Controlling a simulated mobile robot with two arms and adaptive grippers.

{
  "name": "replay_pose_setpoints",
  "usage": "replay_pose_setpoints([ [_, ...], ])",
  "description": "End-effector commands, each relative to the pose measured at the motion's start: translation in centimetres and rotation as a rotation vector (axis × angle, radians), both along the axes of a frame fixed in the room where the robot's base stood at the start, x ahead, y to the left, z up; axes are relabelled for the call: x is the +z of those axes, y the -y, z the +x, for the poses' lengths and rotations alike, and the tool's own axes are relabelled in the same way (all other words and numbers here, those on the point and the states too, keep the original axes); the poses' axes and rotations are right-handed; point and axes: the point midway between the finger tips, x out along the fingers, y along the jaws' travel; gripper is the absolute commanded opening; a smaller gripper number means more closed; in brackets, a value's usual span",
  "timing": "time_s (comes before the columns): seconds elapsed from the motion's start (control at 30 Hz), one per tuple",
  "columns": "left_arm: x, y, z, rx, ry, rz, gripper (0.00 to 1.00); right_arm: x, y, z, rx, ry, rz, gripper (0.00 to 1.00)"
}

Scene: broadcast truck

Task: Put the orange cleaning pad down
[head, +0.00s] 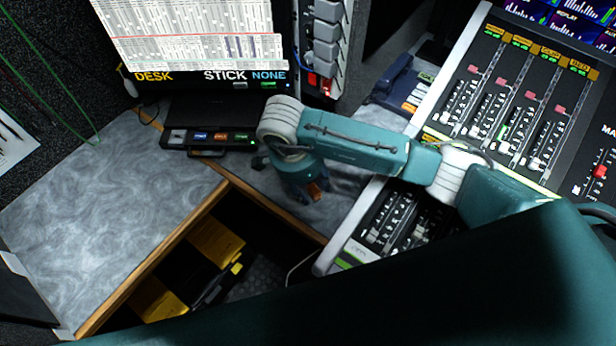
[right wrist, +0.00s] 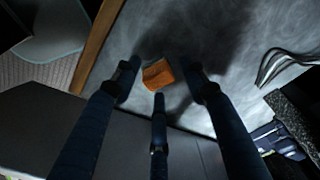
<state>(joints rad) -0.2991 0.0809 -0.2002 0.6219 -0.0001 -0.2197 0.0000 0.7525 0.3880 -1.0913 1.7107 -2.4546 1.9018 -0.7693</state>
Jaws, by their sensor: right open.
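The orange cleaning pad (right wrist: 157,75) shows in the right wrist view as a small orange block, against the grey marbled desk top (right wrist: 225,35). It appears to rest on the desk. My right gripper (right wrist: 160,85) is open, with its dark fingers spread around the pad and apart from it at the sides. My left gripper is not in view.
An open recess (head: 265,275) with yellow items and a wooden edge lies left of the gripper. A black device with coloured buttons (head: 210,139) stands behind it, under a screen (head: 185,30). The fader console (head: 510,100) is at right. The left desk (head: 100,200) is clear.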

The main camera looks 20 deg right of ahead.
Motion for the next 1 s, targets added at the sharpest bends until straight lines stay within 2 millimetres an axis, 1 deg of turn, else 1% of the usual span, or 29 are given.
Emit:
replay_pose_setpoints([
  [0.17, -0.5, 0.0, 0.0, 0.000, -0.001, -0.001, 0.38, 2.9, -0.7, 0.1, 0.004, 0.007, 0.003, 0.43],
  [0.23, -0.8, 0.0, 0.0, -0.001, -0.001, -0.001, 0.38, 4.4, -1.0, 0.0, 0.004, 0.008, 0.002, 0.43],
  [0.3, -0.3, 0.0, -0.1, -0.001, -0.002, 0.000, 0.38, 6.3, -1.3, 0.0, 0.004, 0.010, 0.000, 0.43],
  [0.4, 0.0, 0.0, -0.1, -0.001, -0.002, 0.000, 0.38, 8.3, -1.8, -0.1, 0.003, 0.009, -0.001, 0.43],
  [0.5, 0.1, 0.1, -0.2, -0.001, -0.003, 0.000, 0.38, 9.7, -2.1, -0.3, 0.003, 0.007, -0.001, 0.43],
  [0.6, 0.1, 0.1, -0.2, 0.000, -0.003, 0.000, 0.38, 10.7, -2.4, -0.4, 0.002, 0.004, 0.000, 0.43],
  [0.7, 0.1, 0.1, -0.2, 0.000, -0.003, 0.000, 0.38, 11.2, -2.5, -0.5, 0.000, 0.002, -0.001, 0.43],
  [1.0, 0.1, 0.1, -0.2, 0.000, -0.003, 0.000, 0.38, 11.3, -2.5, -0.5, 0.000, 0.000, 0.000, 0.43],
])
